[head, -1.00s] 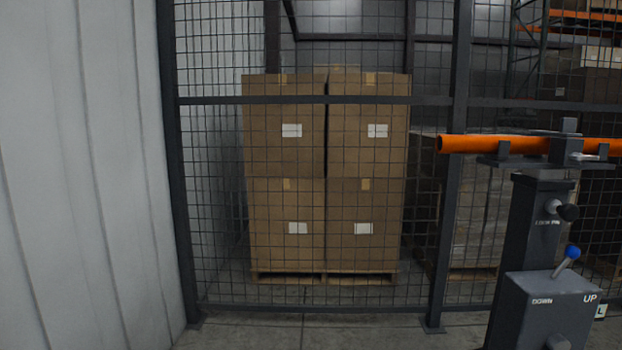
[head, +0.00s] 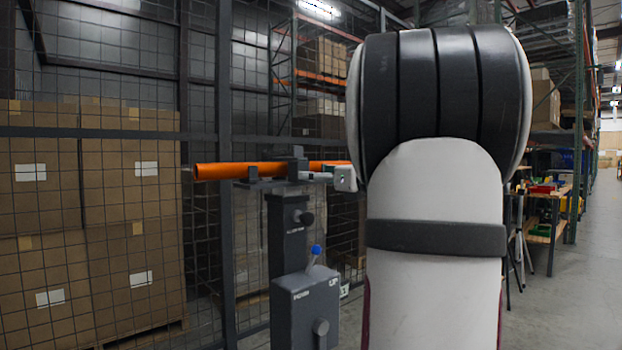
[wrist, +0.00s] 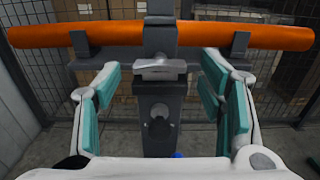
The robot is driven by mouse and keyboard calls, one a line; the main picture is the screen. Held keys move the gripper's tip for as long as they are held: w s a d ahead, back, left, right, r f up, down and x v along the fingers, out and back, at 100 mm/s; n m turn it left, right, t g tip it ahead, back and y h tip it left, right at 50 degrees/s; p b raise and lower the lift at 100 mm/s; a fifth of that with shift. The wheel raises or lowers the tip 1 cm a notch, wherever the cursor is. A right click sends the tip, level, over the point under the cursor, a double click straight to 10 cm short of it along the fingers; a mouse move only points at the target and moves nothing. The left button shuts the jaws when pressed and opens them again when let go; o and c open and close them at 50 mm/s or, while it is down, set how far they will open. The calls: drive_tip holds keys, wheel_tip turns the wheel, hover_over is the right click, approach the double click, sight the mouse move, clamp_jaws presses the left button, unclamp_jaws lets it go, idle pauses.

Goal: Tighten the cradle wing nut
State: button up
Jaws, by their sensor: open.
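The cradle wing nut (wrist: 160,69) is a light grey metal piece on the front of the dark clamp block, in the wrist view. The clamp crosses over an orange tube (wrist: 240,36) lying in the cradle (wrist: 105,60). My gripper (wrist: 160,83) is open, its teal-padded fingers on either side of the wing nut and apart from it. In the head view the orange tube (head: 240,170) and clamp (head: 298,166) show left of my arm. The nut there is hard to tell from my fingers, and my arm hides the tube's right end.
A dark post (head: 288,240) carries the cradle, with a knob (wrist: 160,130) below the nut. A control box (head: 305,308) with a blue-tipped lever (head: 315,252) sits lower. A wire mesh fence (head: 225,100) stands behind, with stacked cartons (head: 130,215) beyond it.

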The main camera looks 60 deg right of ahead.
drive_tip(key=shift+x, duration=1)
drive_tip(key=c, duration=1.2)
drive_tip(key=shift+o, duration=0.2)
